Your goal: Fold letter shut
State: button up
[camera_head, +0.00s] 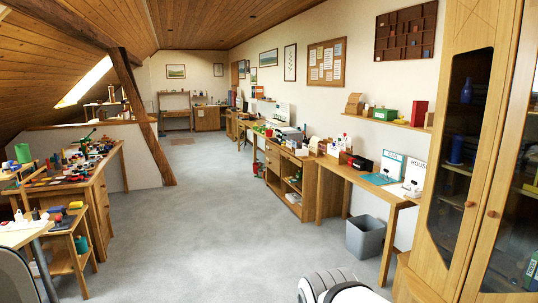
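I cannot pick out a letter for certain. On the desk (366,176) along the right wall stand two open, card-like items with upright backs. One has a teal border (386,168) and large lettering on its upright part. The other is white with dark lettering (412,178) and stands to its right, near the cabinet. Both are small in view, and their details are hard to read. A white rounded part of my own body shows at the bottom edge. My gripper is not in view, and nothing shows what it holds.
A grey bin (367,236) stands on the floor under the desk. A tall glass-door cabinet (463,150) is at the right. A cluttered workbench (75,178) stands at the left, and a slanted timber brace (141,115) rises behind it. The grey carpet (205,225) between is clear.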

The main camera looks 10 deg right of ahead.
aim_at(298, 152)
jog(key=z, duration=0.1)
jog(key=i, duration=1.5)
jog(key=z, duration=0.35)
jog(key=i, duration=1.65)
jog(key=z, duration=0.1)
jog(key=i, duration=4.35)
jog(key=u, duration=0.15)
